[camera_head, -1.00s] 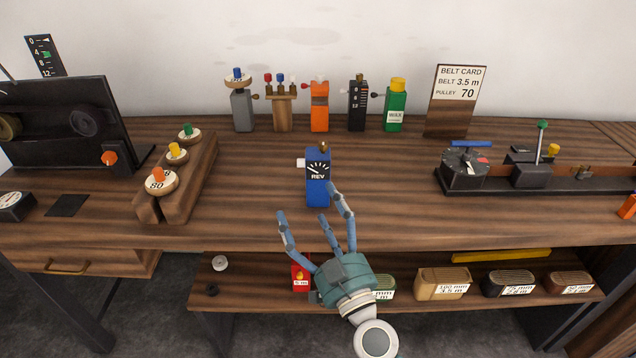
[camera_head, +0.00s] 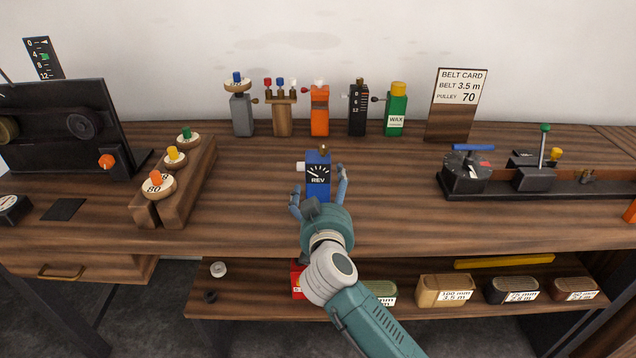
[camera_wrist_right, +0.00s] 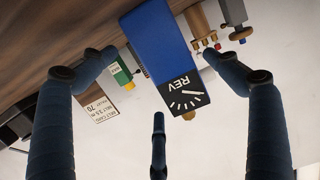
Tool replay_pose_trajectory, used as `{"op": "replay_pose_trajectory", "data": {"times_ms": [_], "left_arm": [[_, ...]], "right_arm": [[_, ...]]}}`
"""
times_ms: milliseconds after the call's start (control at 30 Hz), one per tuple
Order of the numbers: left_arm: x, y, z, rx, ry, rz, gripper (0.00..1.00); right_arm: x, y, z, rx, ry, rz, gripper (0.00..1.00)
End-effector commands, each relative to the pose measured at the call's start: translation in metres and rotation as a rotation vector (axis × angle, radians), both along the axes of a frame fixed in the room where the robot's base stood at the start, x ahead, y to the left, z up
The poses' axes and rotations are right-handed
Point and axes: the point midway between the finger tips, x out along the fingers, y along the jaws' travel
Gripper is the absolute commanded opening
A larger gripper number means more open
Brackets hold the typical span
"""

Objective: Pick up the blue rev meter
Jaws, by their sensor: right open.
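The blue rev meter (camera_head: 317,175) stands upright on the wooden bench, with a black dial face marked REV, a brass knob on top and a white stub on its left side. It also shows upside down in the right wrist view (camera_wrist_right: 163,45), between the fingers. My right gripper (camera_head: 318,192) is open at the meter's front, with one finger on each side of its lower part. In the right wrist view the fingers (camera_wrist_right: 160,75) look apart from the meter, and I see no clear contact. The meter's lower front is partly hidden by the hand. My left gripper is not in view.
A row holding a grey tool (camera_head: 242,115), an orange tool (camera_head: 319,110), a black tool (camera_head: 357,108) and a green wax bottle (camera_head: 396,112) stands behind. A wooden pulley rack (camera_head: 190,185) is left, a black belt fixture (camera_head: 530,178) right. Bench around the meter is clear.

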Motion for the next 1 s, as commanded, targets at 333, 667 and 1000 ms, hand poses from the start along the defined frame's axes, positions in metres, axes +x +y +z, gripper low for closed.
{"op": "replay_pose_trajectory", "data": {"times_ms": [333, 667, 1000], "left_arm": [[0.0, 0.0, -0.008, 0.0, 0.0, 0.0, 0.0], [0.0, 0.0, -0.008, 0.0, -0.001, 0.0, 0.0], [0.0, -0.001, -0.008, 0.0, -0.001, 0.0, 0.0]], "right_arm": [[0.04, 0.004, -0.014, 0.0, -0.001, 0.0, 0.89], [0.053, 0.004, -0.016, 0.001, 0.0, 0.002, 0.89], [0.053, 0.004, -0.016, 0.001, 0.0, 0.002, 0.31]]}}
